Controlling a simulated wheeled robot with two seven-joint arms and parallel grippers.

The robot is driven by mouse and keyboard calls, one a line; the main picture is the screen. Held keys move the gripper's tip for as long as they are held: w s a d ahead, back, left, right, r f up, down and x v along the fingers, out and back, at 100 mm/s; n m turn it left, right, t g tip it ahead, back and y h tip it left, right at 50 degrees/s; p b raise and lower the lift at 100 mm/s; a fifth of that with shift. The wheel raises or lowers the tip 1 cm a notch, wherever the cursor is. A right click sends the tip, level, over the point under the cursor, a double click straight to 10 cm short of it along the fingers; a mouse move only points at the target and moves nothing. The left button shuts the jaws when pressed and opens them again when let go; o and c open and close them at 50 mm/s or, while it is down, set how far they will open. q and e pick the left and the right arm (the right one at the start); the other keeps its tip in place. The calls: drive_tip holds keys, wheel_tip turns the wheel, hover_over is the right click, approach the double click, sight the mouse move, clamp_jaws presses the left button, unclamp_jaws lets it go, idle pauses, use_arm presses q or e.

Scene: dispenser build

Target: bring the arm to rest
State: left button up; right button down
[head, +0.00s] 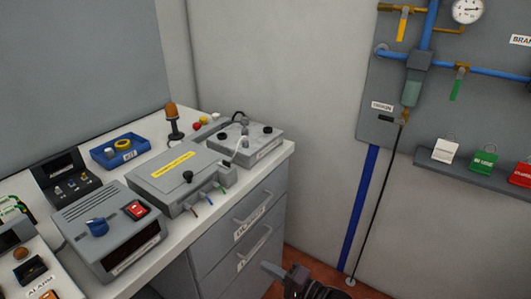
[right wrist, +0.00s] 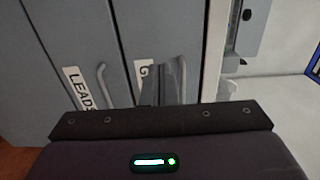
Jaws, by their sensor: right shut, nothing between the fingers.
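My right gripper (head: 272,268) shows at the bottom of the head view, low in front of the grey drawer cabinet (head: 213,272). Its fingers are shut with nothing between them. In the right wrist view the shut fingers (right wrist: 172,75) stand out against the drawer fronts, near a drawer handle (right wrist: 102,82). I cannot tell whether they touch the front. My left gripper is in neither view.
A pipe panel (head: 390,90) hangs on the right wall. Red floor (head: 315,262) lies clear below.

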drive_tip(key=s+d+f+n+g+h+p, duration=0.1)
drive_tip(key=s+d+f+h, duration=0.25)
drive_tip(key=f, duration=0.55)
drive_tip(key=s+d+f+n+h, duration=0.1)
drive_tip(key=s+d+f+h, duration=0.1)
drive_tip(key=s+f, duration=0.45)
drive_tip(key=s+d+f+n+g+h+p, duration=0.1)
drive_tip(key=s+d+f+h, duration=0.2)
drive_tip(key=f, duration=0.7)
drive_tip(key=s+d+f+n+g+h, duration=0.2)
drive_tip(key=s+d+f, duration=0.2)
drive_tip(key=s, duration=0.6)
drive_tip(key=s+d+f+n+g+h+p, duration=0.1)
drive_tip(key=s+d+f, duration=0.4)
drive_tip(key=s, duration=0.5)
drive_tip(key=s+d+f+n+g+h, duration=0.3)
drive_tip(key=s+d+f+g, duration=0.1)
drive_tip(key=s, duration=0.6)
drive_tip(key=shift+s+d+f, duration=0.2)
drive_tip(key=shift+d+f, duration=0.1)
drive_tip(key=shift+f, duration=0.4)
drive_tip(key=shift+h, duration=0.25)
